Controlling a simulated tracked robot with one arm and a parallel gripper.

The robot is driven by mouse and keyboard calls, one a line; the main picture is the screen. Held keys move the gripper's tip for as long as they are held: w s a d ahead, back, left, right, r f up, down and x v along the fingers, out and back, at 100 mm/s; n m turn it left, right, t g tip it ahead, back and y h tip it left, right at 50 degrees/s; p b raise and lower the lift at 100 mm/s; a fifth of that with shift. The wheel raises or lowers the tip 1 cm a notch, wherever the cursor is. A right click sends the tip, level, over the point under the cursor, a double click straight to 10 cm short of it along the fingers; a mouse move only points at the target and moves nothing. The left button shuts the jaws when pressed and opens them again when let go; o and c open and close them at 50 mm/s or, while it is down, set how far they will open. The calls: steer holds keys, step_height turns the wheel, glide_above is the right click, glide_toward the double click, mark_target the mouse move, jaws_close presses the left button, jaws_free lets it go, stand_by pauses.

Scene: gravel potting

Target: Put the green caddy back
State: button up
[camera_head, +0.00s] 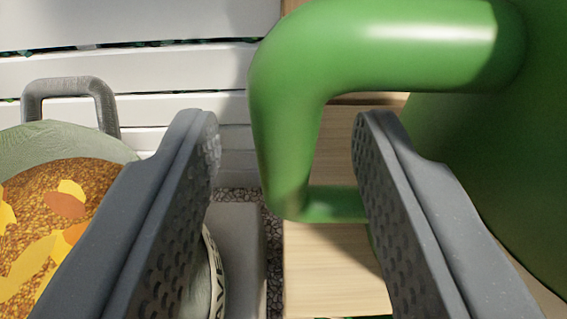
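The green caddy (500,140) fills the right side of the view, cut off by the frame edge. Its thick round handle (283,120) reaches out to the left from the body and bends downward. My gripper (287,125) is open, with one grey dimpled finger to each side of the handle's outer part in the picture. Neither finger visibly presses on it. The right finger covers part of the caddy and the handle's lower end. I cannot tell how deep the handle sits between the fingers.
A pale green tub (70,140) with a grey handle stands at left, holding brown material and yellow-orange pieces. A patterned rim (215,275) shows partly behind the left finger. A light wooden surface (325,265) lies below the handle. White slats (190,75) are behind.

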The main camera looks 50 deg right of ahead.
steer(key=p+v, duration=0.3)
steer(key=v, duration=0.9)
